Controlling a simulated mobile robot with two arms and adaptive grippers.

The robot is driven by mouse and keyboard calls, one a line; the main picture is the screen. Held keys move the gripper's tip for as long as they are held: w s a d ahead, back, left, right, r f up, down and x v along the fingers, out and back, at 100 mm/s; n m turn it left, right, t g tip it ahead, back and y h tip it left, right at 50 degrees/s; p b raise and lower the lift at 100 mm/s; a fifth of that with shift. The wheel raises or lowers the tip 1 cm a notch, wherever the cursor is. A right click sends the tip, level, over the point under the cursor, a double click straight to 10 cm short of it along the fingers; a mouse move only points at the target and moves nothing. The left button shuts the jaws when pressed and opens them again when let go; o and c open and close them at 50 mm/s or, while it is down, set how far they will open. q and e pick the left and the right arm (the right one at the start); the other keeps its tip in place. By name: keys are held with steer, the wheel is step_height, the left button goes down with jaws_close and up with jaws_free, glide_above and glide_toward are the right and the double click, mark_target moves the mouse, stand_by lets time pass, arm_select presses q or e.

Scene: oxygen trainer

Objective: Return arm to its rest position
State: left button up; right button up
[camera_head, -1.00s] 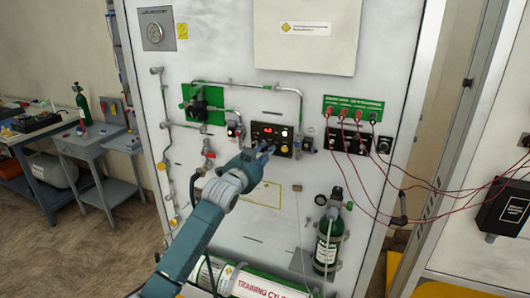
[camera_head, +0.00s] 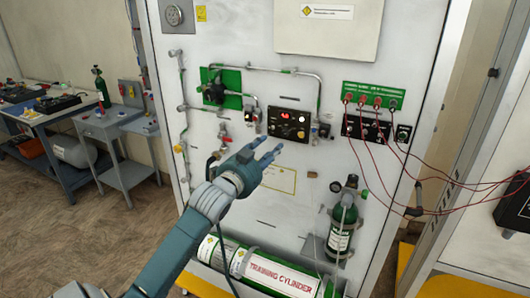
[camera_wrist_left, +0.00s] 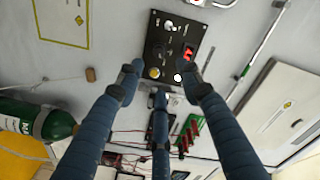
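My left gripper (camera_head: 272,150) is in front of the white trainer panel (camera_head: 350,150), below and left of the black control box (camera_head: 289,124) with a red display. Its fingers are spread apart and empty. In the left wrist view, the three blue fingers (camera_wrist_left: 160,90) are apart, with the control box (camera_wrist_left: 172,45) beyond them and nothing between them. The gripper appears clear of the box. My right gripper is not in view.
A green cylinder (camera_head: 342,232) stands at the panel's lower right, and a white training cylinder (camera_head: 275,272) lies at the bottom. Red cables (camera_head: 440,180) hang at right. Grey side tables (camera_head: 110,125) stand at left, with open floor before them.

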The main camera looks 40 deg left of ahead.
arm_select(q)
steer(key=shift+v, duration=0.95)
steer(key=shift+w, duration=0.1)
steer(key=s+d+f+n+g+h+b, duration=0.1)
steer(key=s+f+n+g, duration=0.15)
steer(key=f, duration=1.75)
steer(key=s+d+f+n+g+b, duration=0.15)
steer(key=f+g, duration=0.25)
steer(key=f, duration=1.5)
steer(key=s+d+f+g+h, duration=0.1)
steer(key=s+d+f+g, duration=0.15)
steer(key=s+f, duration=0.65)
steer(key=s+d+f+g, duration=0.1)
steer(key=s+d+f, duration=0.4)
steer(key=f, duration=0.7)
steer(key=s+d+f+g, duration=0.2)
steer(key=s+d+f, duration=0.2)
steer(key=s, duration=0.7)
steer(key=s+d+f+g+h+b, duration=0.1)
steer(key=s+d+f, duration=0.3)
steer(key=s+f, duration=0.4)
steer(key=s+d+f+g, duration=0.3)
steer(key=s+d+f, duration=0.2)
steer(key=s, duration=1)
steer(key=shift+f+h+b, duration=0.4)
steer(key=shift+f, duration=0.4)
